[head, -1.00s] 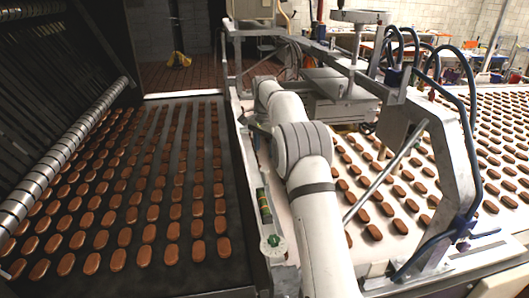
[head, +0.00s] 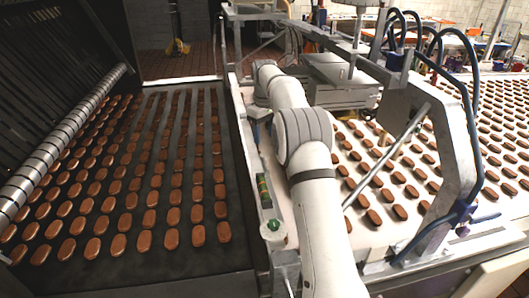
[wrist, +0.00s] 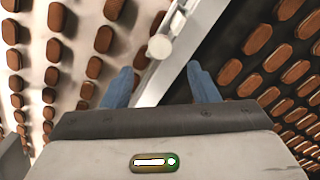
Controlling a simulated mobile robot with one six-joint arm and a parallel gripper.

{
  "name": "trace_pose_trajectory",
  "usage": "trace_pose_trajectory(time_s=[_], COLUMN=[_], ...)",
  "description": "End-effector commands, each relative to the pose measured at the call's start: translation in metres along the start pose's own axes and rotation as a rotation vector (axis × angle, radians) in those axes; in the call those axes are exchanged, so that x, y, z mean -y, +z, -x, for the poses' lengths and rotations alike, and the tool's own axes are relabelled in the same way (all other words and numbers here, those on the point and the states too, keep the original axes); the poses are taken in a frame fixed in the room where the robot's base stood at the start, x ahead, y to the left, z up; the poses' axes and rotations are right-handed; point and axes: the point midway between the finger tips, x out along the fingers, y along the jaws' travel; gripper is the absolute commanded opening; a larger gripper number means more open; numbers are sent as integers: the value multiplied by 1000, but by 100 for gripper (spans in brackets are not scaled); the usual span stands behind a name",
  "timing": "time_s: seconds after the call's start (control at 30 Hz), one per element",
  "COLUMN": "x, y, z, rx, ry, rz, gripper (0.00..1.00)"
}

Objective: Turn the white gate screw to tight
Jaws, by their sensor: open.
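The white gate screw (wrist: 160,46) shows in the wrist view as a small white round knob on a short pale stem beside a metal rail (wrist: 168,68). My gripper (wrist: 159,70) has two blue fingers spread apart, with nothing held between them. The screw appears between and just beyond the fingertips, apart from both in the picture; its exact depth is hard to tell. In the head view, blue finger parts of my gripper (head: 256,128) show left of my arm, over the frame. I cannot clearly pick out this screw there.
A dark belt of brown biscuits (head: 135,200) lies left of the frame, and a pale belt of biscuits (head: 410,185) lies right. Metal bars and blue hoses (head: 470,130) stand at right.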

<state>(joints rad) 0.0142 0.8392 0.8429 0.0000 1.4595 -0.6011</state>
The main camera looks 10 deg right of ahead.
Motion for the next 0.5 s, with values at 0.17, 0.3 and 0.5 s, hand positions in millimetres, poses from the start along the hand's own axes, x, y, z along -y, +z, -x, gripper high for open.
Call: trace_pose_trajectory(time_s=[0.17, 0.3, 0.5], x=[0, 0, 0], y=[0, 0, 0], z=[-14, -36, -64], rx=[3, 3, 2], ry=[-2, -2, -1], rz=[20, 19, 18], gripper=[54, 54, 54])
